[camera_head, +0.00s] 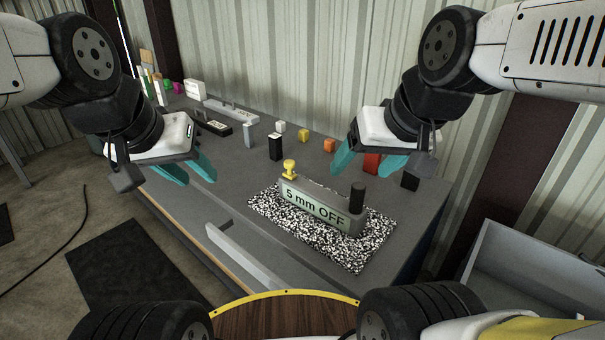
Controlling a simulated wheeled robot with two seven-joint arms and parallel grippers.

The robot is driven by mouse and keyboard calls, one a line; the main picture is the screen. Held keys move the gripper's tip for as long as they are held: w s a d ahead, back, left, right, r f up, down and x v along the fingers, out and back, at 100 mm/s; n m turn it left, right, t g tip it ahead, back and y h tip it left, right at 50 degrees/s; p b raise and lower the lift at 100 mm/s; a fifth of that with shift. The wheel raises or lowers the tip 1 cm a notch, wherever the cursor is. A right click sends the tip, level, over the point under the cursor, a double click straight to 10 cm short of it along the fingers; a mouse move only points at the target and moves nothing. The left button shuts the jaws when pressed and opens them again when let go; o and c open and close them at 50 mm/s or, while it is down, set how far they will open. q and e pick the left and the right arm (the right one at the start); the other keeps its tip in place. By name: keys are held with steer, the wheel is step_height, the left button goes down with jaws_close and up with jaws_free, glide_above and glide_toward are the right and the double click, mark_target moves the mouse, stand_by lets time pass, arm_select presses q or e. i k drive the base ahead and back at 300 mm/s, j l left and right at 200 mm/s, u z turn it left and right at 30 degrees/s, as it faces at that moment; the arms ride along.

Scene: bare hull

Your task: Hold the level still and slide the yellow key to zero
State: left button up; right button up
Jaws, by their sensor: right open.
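The level (320,208) is a pale bar marked "5 mm OFF" on its front face. It lies on a black-and-white speckled mat (350,259). The yellow key (289,169) stands upright at the bar's left end, and a black knob (357,197) stands at its right end. My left gripper (194,175) is open and empty, above the bench edge, well to the left of the key. My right gripper (349,172) is open, above and behind the right half of the level, apart from it.
Longer bars and other pieces lie at the far left of the bench. A grey rail (262,265) runs along the front, and a grey bin (520,275) stands at right.

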mark_target(289, 164)
steer(key=i+j+z, duration=0.15)
steer(key=j+z, duration=0.25)
steer(key=i+j+z, duration=0.15)
steer(key=j+z, duration=0.95)
steer(key=j, duration=0.25)
